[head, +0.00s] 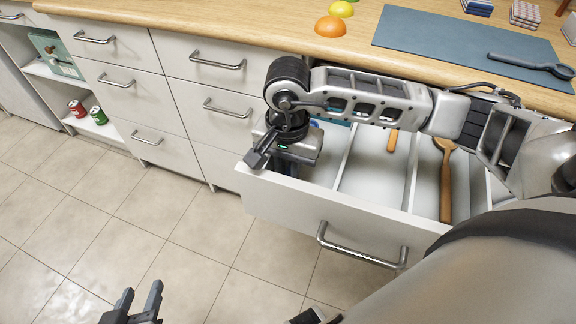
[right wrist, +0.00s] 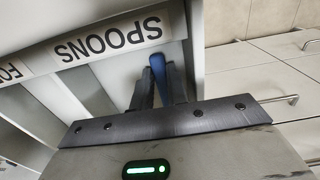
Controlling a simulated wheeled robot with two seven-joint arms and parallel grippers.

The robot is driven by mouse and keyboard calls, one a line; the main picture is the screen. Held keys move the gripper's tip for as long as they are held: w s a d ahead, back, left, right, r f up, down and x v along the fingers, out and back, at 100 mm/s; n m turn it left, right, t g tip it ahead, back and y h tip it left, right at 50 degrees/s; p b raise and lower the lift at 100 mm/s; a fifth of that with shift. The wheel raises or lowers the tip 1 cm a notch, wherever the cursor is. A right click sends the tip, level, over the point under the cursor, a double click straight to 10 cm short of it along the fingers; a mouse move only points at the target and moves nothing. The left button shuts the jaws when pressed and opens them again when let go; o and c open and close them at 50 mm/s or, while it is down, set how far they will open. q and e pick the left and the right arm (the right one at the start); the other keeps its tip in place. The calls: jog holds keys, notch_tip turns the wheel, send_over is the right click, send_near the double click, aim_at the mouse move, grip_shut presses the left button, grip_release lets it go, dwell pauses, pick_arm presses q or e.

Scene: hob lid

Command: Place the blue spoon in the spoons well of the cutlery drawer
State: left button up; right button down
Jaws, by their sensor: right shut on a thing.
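The cutlery drawer (head: 285,205) is pulled open, with white dividers between its wells. My right gripper reaches down into its leftmost well; in the head view my wrist hides the fingers. In the right wrist view, my right gripper (right wrist: 160,78) is shut on the blue spoon (right wrist: 174,82), of which only a short blue part shows. It is at the spoons well (right wrist: 122,72), beside the SPOONS label (right wrist: 108,44). I cannot tell whether the spoon touches the well's floor. My left gripper (head: 139,303) is open and empty, low over the floor.
Other wells hold a wooden spoon (head: 446,180) and another wooden handle (head: 392,140). The counter above bears a blue-grey mat (head: 440,40) with a dark utensil (head: 530,65), and fruit (head: 331,26). Red and green cans (head: 98,115) stand on a low shelf. The tiled floor is clear.

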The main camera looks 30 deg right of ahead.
jog(key=shift+f, duration=0.1)
jog(key=shift+f, duration=0.2)
jog(key=c, duration=1.7)
grip_release()
notch_tip(320, 180, up, 12)
jog(key=shift+r, duration=0.25)
